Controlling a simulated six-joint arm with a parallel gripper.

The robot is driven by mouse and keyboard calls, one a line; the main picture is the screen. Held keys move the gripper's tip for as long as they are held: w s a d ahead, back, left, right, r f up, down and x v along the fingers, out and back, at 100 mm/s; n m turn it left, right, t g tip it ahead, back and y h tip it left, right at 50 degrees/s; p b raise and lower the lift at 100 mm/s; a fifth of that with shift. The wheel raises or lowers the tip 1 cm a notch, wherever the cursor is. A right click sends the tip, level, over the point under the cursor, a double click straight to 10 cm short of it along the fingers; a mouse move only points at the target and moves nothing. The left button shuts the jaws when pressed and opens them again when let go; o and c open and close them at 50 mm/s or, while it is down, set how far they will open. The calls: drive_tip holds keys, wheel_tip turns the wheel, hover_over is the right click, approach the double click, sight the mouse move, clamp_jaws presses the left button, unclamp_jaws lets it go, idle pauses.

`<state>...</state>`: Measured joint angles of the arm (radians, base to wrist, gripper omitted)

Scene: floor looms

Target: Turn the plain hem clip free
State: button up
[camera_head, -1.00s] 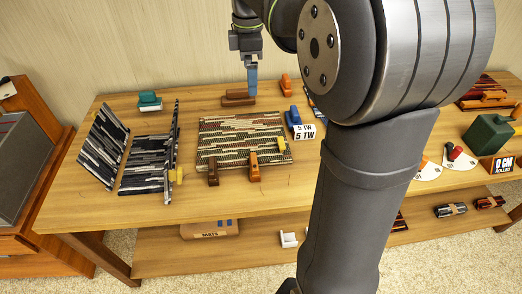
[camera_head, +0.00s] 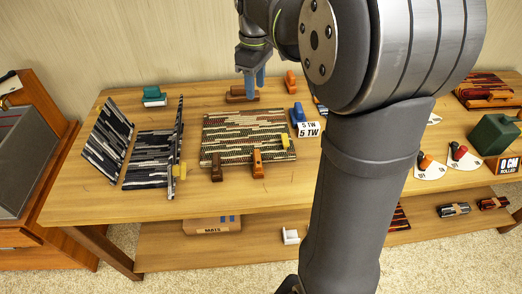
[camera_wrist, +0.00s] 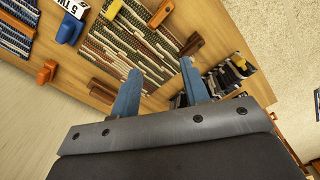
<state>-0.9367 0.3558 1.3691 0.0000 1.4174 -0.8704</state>
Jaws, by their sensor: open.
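A striped mat (camera_head: 248,125) lies flat mid-table. At its front edge sit a dark brown clip (camera_head: 216,168) and an orange-brown clip (camera_head: 257,163); a yellow clip (camera_head: 284,143) is at its right edge. I cannot tell which is called plain. The wrist view shows the mat (camera_wrist: 128,50), the brown clip (camera_wrist: 191,45), the orange-brown clip (camera_wrist: 162,12) and part of the yellow clip (camera_wrist: 113,9). My gripper (camera_head: 254,80) is open and empty, its blue fingers above the table behind the mat. The fingers (camera_wrist: 163,88) touch no clip.
A brown block (camera_head: 242,95) lies behind the mat, below my gripper. A blue item (camera_head: 297,114) with a "5 TW" card (camera_head: 308,130) stands right of the mat. Folded striped panels (camera_head: 150,158) with a yellow clip stand left. The front table strip is clear.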

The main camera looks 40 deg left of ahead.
sight(258, 157)
drive_tip(key=f+m, duration=0.4)
drive_tip(key=f, duration=0.5)
drive_tip(key=f+m, duration=0.4)
drive_tip(key=f, duration=0.4)
drive_tip(key=d+f+m, duration=0.1)
drive_tip(key=f+m, duration=0.2)
drive_tip(key=f, duration=0.6)
drive_tip(key=shift+s+f+m, duration=0.25)
drive_tip(key=shift+f+m, duration=0.1)
drive_tip(key=shift+m, duration=0.05)
clamp_jaws()
